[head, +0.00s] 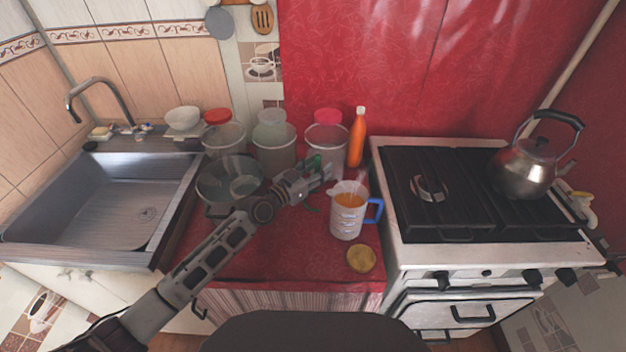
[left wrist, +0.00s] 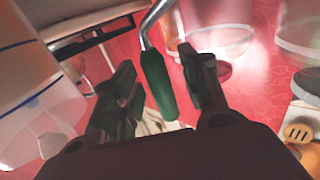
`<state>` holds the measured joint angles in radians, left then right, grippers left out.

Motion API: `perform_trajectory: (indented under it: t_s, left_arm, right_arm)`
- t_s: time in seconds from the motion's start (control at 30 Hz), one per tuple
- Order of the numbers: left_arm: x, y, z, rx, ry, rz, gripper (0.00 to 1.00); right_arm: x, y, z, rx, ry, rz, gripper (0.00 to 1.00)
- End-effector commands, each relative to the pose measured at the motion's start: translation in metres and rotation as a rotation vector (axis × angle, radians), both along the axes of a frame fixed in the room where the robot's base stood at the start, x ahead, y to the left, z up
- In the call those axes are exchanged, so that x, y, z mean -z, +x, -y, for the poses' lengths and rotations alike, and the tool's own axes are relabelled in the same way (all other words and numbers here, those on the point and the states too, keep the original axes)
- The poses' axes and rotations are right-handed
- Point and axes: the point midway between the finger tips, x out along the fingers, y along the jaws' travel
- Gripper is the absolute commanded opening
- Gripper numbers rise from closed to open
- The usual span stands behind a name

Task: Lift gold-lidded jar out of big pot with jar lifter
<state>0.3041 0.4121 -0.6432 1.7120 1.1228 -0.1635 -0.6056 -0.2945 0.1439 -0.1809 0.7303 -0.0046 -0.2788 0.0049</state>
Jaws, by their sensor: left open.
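The big pot (head: 212,190) stands on the red counter beside the sink, with a pale round shape inside. I cannot make out a gold-lidded jar in it. A round gold lid (head: 361,259) lies near the counter's front edge; I cannot tell if anything is under it. The jar lifter's green handle (head: 313,163) is at my left gripper (head: 322,174), right of the pot. In the left wrist view, the green handle (left wrist: 157,84) with its metal rod lies between the open fingers of my left gripper (left wrist: 160,70), without a clear grip. My right gripper is out of view.
A measuring jug (head: 346,222) with orange contents and a blue handle stands just right of the gripper. Several lidded containers (head: 275,150) and an orange bottle (head: 357,138) line the back. The sink (head: 120,205) is left; the stove with a kettle (head: 530,168) is right.

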Motion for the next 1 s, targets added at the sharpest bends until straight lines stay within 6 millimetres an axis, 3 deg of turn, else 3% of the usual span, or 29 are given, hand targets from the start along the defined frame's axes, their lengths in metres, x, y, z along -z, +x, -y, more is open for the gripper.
perform_trajectory:
  t_s: [0.3,0.63,1.0]
  left_arm:
    - [-0.0002,-0.0001,-0.0002,0.000,0.000,0.000,0.43]
    - [-0.0003,-0.0001,-0.0002,0.000,0.000,0.000,0.01]
    - [-0.0025,0.0000,-0.0001,0.000,-0.001,0.001,0.00]
  right_arm:
    - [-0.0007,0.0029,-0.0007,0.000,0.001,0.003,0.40]
    - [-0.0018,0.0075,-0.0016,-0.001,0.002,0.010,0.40]
    - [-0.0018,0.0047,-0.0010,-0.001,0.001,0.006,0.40]
